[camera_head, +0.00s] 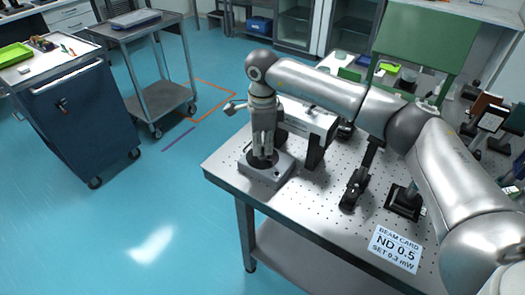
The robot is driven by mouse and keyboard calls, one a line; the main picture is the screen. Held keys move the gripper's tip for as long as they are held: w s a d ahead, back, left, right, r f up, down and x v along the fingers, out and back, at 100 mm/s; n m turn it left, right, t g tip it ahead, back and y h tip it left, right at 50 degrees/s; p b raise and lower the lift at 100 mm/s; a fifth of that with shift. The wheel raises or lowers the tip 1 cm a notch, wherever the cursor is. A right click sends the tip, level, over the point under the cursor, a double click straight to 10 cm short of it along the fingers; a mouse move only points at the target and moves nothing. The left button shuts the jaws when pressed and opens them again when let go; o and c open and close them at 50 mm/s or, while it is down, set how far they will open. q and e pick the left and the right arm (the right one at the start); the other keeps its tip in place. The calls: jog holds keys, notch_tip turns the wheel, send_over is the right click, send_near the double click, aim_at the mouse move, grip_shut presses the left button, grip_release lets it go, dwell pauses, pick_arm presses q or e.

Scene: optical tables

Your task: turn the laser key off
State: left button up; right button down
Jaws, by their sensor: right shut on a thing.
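My right arm reaches in from the right, and my right gripper (263,152) points straight down at the near left corner of the optical table (330,230). Below it sits a low grey box (266,175) with a dark round part on top. The gripper's fingers are shut on the laser key at this dark part. The key itself is hidden by the fingers, so I cannot tell which way it is turned. My left gripper is not in view.
A beam card (396,249) reading "ND 0.5, SET 0.3 mW" lies at the table's near side. Black optic mounts (355,190) stand right of the box. A blue tool cabinet (75,120) and a grey cart (160,98) stand left. Open floor lies between.

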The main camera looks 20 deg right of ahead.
jog(key=n+b, duration=0.2)
jog(key=n, duration=0.2)
jog(key=shift+n, duration=0.3)
jog(key=shift+n+b, duration=1)
jog(key=shift+n, duration=1.6)
jog(key=c, duration=1.6)
grip_release()
notch_tip(320, 180, up, 12)
